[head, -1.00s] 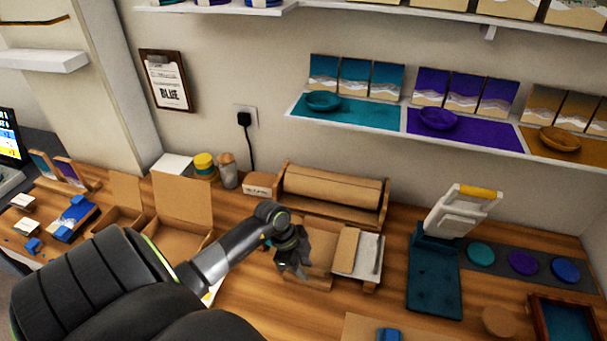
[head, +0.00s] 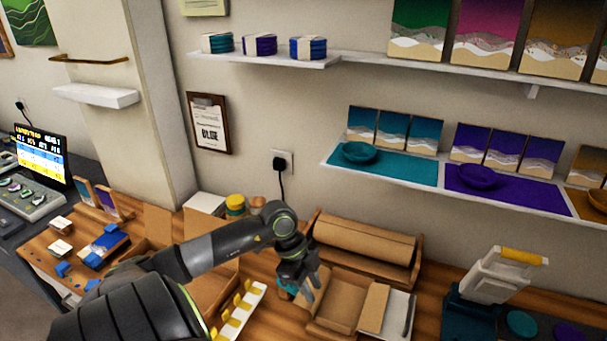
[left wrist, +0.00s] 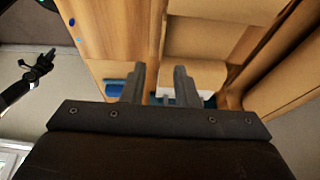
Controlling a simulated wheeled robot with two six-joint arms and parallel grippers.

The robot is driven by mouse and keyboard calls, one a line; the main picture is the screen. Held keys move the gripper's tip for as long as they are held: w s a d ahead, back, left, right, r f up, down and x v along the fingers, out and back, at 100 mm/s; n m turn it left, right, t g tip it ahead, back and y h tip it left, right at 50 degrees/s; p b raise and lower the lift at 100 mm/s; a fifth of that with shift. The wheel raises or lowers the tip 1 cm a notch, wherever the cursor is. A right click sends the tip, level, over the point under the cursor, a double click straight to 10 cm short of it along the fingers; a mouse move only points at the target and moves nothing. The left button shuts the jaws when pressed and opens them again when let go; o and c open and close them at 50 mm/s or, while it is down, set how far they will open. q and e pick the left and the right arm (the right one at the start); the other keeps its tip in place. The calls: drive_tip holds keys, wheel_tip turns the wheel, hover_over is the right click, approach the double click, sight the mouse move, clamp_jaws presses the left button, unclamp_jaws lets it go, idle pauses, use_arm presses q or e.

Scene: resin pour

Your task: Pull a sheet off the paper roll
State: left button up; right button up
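The brown paper roll (head: 364,239) lies in a wooden holder (head: 413,272) against the back of the bench. My left gripper (head: 303,284) is in front of and to the left of the roll, apart from it, pointing down near an open brown tray (head: 339,303). In the left wrist view my left gripper (left wrist: 161,85) has its two fingers apart, with no object visible between them. Brown and wooden surfaces lie beyond the fingers; I cannot tell which is paper. A dark gripper, likely my right one (left wrist: 38,65), is small at the left of that view; its opening is unclear.
A white tray with yellow pieces (head: 238,312) is left of the gripper. A white-and-teal press-like device (head: 500,275) stands to the right. Jars (head: 236,204) stand behind my arm. A shelf with a teal bowl (head: 358,152) overhangs the back.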

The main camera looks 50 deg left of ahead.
use_arm(q)
drive_tip(key=shift+v, duration=2.45)
drive_tip(key=shift+s, duration=0.1)
